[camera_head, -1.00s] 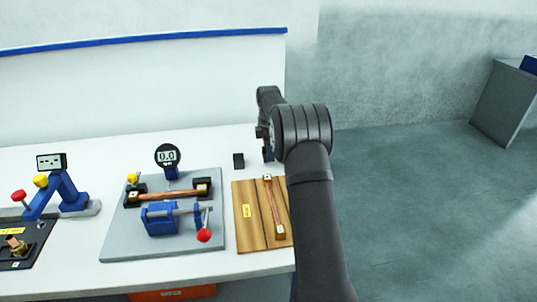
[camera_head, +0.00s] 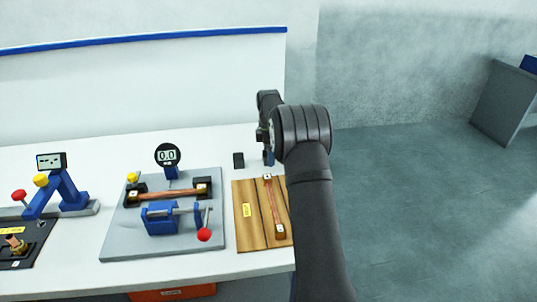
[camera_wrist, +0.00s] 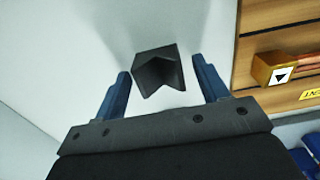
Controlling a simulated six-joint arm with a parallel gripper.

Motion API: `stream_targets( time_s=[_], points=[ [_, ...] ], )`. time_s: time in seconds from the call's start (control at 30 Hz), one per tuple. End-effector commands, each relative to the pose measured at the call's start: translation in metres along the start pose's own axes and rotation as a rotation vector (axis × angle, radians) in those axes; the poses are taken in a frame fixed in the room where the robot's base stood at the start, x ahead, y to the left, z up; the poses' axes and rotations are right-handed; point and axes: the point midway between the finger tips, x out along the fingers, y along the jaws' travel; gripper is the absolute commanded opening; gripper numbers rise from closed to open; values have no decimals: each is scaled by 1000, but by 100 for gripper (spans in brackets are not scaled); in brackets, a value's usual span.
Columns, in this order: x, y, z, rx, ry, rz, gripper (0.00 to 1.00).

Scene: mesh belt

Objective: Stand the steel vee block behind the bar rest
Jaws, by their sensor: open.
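The vee block (camera_head: 238,160) is a small dark block on the white table, behind the wooden board and left of my gripper (camera_head: 268,157). In the wrist view the vee block (camera_wrist: 160,76) shows a V-shaped profile. It appears in the gap between the two blue fingers of my gripper (camera_wrist: 162,68), near the fingertips, with space on both sides. The fingers are open and empty. The wooden board (camera_head: 245,233), which may be the bar rest, carries a copper bar (camera_head: 274,205) on end supports. My arm hides part of its right side.
A grey plate (camera_head: 118,243) left of the board holds a blue clamp (camera_head: 160,219), another copper bar and a dial gauge (camera_head: 168,156). A blue stand with a display (camera_head: 51,162) is farther left. White table (camera_head: 110,150) is clear behind the plate.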

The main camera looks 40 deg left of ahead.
Motion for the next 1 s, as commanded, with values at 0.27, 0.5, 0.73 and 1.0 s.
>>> stream_targets(
  time_s=[0.27,0.5,0.73,1.0],
  points=[
    [-53,1,0,0,0,5,67],
    [-99,1,0,1,-1,2,67],
    [-118,1,0,1,-1,-1,67],
    [-119,0,0,1,-1,-2,67]
  ],
)
